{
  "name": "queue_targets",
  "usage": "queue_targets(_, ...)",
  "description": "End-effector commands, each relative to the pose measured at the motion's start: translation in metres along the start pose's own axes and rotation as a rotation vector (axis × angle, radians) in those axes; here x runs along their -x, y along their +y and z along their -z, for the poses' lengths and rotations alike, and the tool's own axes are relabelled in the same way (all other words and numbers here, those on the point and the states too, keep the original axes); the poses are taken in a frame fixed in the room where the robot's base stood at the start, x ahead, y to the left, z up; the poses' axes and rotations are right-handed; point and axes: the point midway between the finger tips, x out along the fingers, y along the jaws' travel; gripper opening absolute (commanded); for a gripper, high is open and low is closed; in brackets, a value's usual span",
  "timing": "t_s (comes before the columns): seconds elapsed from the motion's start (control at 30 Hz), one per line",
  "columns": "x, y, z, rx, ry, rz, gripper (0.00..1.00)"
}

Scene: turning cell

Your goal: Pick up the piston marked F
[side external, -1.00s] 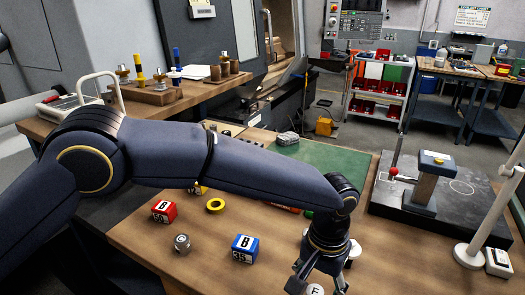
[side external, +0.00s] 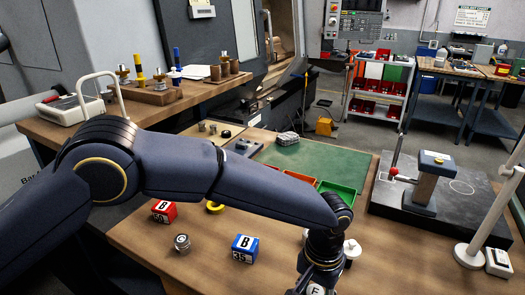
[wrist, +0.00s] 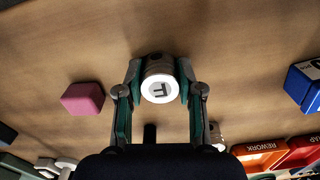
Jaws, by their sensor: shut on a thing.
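The piston marked F (wrist: 160,89) is a short grey metal cylinder with a white top bearing a black F. In the wrist view it stands between the two fingers of my gripper (wrist: 160,72), which are shut on its sides. In the side external view, the F top of the piston (side external: 316,289) shows at the bottom edge, below my gripper (side external: 318,283); the fingertips are mostly cut off there. Whether the piston touches the wooden table cannot be told.
A blue B block (side external: 245,248), a red B block (side external: 164,211) and another metal piston (side external: 182,243) stand to the left. A white-topped piece (side external: 352,249) is close behind my gripper. A pink block (wrist: 83,98) lies beside it. A green bin (side external: 337,196) is farther back.

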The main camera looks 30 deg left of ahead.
Motion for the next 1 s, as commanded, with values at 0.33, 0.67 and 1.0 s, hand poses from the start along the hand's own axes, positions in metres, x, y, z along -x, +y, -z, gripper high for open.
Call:
queue_targets(0.33, 0.001, 0.000, 0.000, 0.000, 0.001, -0.001, 0.00)
queue_targets(0.67, 0.030, 0.001, 0.001, 0.000, 0.004, -0.003, 0.00)
queue_targets(1.0, 0.102, -0.035, -0.063, -0.001, 0.001, -0.001, 0.00)
